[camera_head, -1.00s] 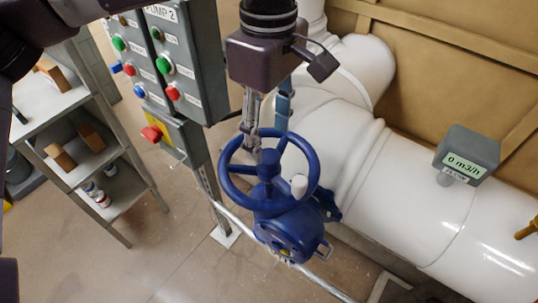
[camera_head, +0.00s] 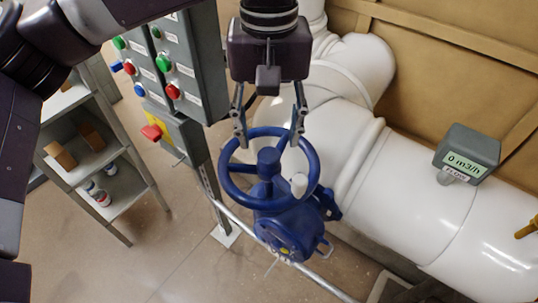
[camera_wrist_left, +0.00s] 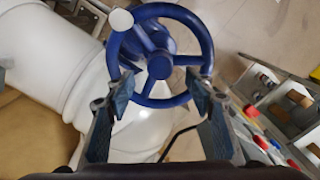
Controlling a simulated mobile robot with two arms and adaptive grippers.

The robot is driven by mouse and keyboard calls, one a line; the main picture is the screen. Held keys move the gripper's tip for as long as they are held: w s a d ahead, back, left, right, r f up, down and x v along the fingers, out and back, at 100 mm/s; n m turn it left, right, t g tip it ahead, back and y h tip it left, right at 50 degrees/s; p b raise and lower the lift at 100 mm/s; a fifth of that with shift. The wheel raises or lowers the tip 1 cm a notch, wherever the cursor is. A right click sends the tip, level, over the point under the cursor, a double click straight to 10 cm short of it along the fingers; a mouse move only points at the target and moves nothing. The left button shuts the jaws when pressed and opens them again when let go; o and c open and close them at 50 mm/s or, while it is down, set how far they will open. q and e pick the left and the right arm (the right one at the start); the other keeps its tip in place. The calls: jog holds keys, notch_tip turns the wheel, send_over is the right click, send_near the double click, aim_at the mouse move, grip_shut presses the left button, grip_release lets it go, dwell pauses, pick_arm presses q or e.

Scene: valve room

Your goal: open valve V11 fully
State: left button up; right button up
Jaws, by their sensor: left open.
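The blue handwheel (camera_head: 229,188) of a valve sits on a blue gearbox body (camera_head: 287,232) in front of the white pipe. The wheel has a white knob (camera_head: 299,185) on its rim. No V11 label can be read. My left gripper (camera_head: 269,140) is open above the far part of the rim, its two fingers spread to either side. In the left wrist view the wheel (camera_wrist_left: 160,10) lies beyond the fingers (camera_wrist_left: 160,95), and the near rim shows between the fingertips. Contact with the rim cannot be told. My right gripper is not in view.
White pipes (camera_head: 420,205) fill the right, with a flow meter (camera_head: 467,155) reading 0 m3/h. A grey pump control panel (camera_head: 185,65) and a yellow box with a red button (camera_head: 151,132) stand left. A shelf (camera_head: 100,165) with boxes stands further left. Floor is free in front.

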aim_at(269, 154)
pick_arm(q)
jog(key=shift+f, duration=0.1)
notch_tip(269, 154, down, 6)
jog(key=b, duration=0.6)
jog(key=shift+f, duration=0.25)
jog(key=shift+s+f, duration=0.15)
jog(key=shift+f, duration=0.05)
